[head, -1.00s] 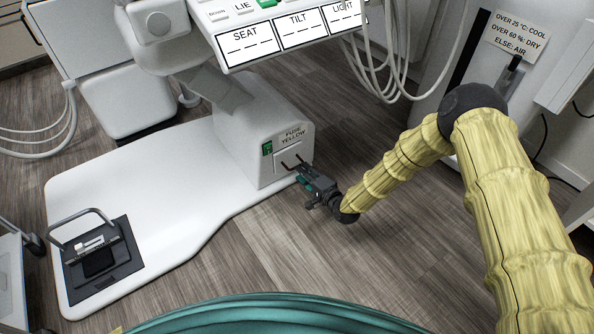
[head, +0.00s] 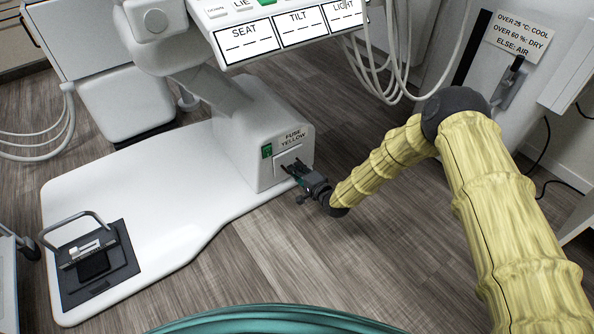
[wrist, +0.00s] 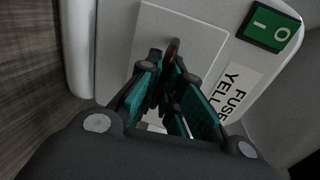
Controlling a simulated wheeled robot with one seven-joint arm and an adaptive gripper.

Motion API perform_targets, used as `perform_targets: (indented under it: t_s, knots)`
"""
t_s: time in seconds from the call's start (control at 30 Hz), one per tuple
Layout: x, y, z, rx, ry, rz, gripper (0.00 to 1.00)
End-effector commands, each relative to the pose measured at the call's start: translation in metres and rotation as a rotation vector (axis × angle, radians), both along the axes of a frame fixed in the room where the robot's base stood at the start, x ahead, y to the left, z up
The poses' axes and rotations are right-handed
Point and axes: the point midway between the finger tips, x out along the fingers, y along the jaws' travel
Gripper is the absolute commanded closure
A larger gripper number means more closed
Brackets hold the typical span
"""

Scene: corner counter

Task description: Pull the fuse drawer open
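The fuse drawer (head: 285,158) is a pale flat panel on the front of the white chair base, under the "FUSE YELLOW" label. In the wrist view its panel (wrist: 200,42) fills the upper middle and looks flush or nearly so; any gap is too small to tell. A small dark reddish handle (wrist: 172,50) sticks out from it, partly hidden by my fingers. My gripper (head: 292,168) is at the panel. In the wrist view its teal-padded fingers (wrist: 167,65) are drawn close together, one on each side of the handle, and appear shut on it.
A green rocker switch (wrist: 270,25) sits beside the drawer; it also shows in the head view (head: 267,151). The white floor plate (head: 130,185) carries a foot pedal (head: 95,260) at left. The control panel (head: 285,35) overhangs above. Wooden floor right of the base is clear.

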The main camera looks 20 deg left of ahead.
Motion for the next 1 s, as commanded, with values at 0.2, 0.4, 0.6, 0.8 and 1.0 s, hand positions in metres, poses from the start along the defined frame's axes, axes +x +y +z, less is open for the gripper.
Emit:
perform_targets:
  t_s: [0.2, 0.4, 0.6, 0.8, 1.0]
  knots:
    - [0.0, -0.001, 0.0, 0.0, 0.0, 0.0, 1.0]
    - [-0.012, -0.018, 0.003, 0.0, 0.003, -0.003, 1.0]
    - [-0.036, -0.049, 0.004, -0.002, 0.004, -0.004, 1.0]
    - [-0.058, -0.077, 0.002, -0.001, 0.003, -0.002, 1.0]
    - [-0.067, -0.087, 0.0, 0.0, 0.001, -0.002, 1.0]
